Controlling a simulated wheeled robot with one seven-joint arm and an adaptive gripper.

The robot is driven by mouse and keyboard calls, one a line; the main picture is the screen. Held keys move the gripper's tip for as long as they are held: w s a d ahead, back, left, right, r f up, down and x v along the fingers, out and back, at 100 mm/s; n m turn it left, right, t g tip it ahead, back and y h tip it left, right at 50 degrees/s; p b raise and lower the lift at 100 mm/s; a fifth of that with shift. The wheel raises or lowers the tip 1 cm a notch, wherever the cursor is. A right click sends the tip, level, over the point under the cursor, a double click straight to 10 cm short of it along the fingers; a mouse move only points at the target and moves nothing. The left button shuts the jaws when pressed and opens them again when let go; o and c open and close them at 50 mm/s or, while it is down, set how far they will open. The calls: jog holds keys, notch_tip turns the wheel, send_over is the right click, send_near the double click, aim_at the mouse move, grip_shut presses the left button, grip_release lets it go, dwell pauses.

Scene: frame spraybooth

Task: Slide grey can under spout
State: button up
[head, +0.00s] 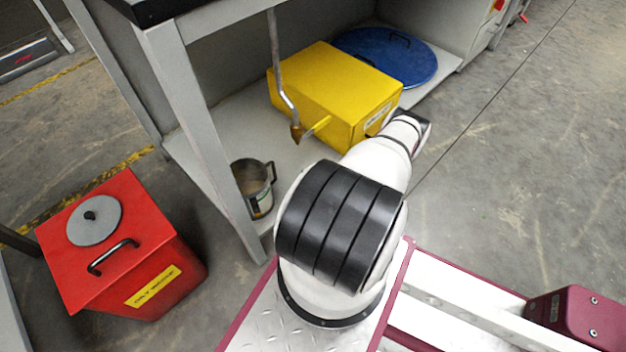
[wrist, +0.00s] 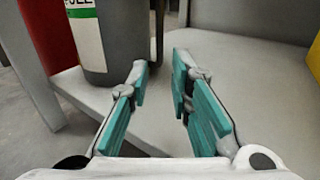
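The grey can (head: 262,195) stands upright on the grey lower shelf (head: 215,137), partly behind a grey frame leg, with its handle toward the right. In the wrist view the can (wrist: 118,42) fills the upper left, with a white and green label and its dark handle (wrist: 156,30) beyond the fingertips. A bent metal pipe (head: 277,62) comes down to a brass-coloured spout end (head: 297,132), above and to the right of the can. My gripper (wrist: 160,68) is open and empty, its teal-padded fingers pointing toward the handle side. It is hidden in the head view.
A yellow box (head: 330,85) with a short stub and a blue round lid (head: 395,55) stand farther back on the shelf. A red bin (head: 150,235) stands on the floor at left. The frame leg (head: 200,120) rises close beside the can. Shelf right of the can looks clear.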

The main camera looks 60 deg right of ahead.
aim_at(276, 179)
jog(key=b+x, duration=0.2)
jog(key=x, duration=1)
jog(key=shift+c, duration=0.4)
grip_shut()
